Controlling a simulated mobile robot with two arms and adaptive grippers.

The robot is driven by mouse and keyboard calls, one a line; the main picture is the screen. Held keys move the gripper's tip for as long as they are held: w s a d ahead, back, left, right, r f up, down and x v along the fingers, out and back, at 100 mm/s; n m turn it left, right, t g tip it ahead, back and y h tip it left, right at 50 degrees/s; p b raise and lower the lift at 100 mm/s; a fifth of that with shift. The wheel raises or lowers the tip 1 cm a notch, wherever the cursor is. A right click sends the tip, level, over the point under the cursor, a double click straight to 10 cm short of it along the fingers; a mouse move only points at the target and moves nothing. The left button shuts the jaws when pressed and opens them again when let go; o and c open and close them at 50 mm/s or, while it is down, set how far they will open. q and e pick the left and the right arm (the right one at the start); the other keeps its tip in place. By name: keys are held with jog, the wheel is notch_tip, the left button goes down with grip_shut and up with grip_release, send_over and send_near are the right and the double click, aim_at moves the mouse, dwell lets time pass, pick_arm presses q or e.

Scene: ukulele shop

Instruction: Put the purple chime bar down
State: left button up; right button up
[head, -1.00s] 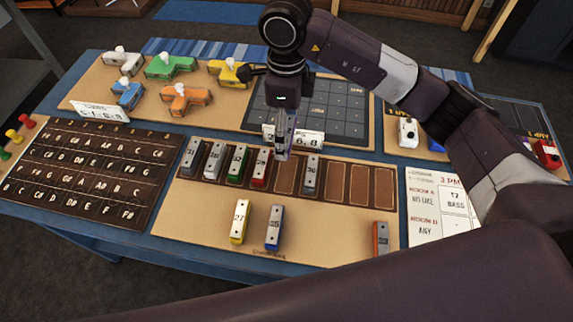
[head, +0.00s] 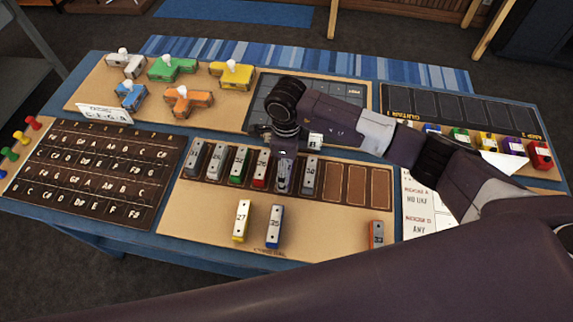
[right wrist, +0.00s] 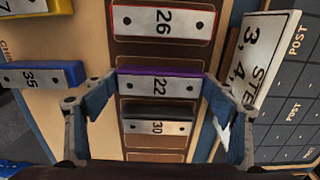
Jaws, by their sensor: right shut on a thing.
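The purple chime bar (right wrist: 162,84), with a silver plate marked 22, is between the fingers of my right gripper (right wrist: 158,94). The gripper is shut on its two ends. In the head view my right gripper (head: 284,166) is over the brown slotted tray (head: 333,184), with the bar in line with the slot between the red bar (head: 260,169) and the dark bar (head: 309,174). The bar looks low, at or just over the slot; I cannot tell whether it touches the bottom. The gripper mostly hides it in the head view. My left gripper is not in view.
Green (head: 239,164) and grey bars fill the tray's left slots; the right slots are empty. Yellow (head: 242,220), blue (head: 274,225) and orange (head: 376,235) bars lie in front. Coloured toy-like pieces stand at the back left (head: 172,67). A dark grid board (head: 355,92) lies behind.

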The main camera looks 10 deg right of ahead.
jog(key=shift+f, duration=0.2)
jog(key=o, duration=1.2)
jog(key=shift+r, duration=0.1)
jog(key=shift+c, duration=0.2)
jog(key=shift+r, duration=0.1)
jog(key=shift+r, duration=0.2)
notch_tip(320, 180, up, 12)
jog(key=b, duration=0.3)
jog(key=shift+f+b, duration=0.15)
jog(key=shift+b, duration=0.15)
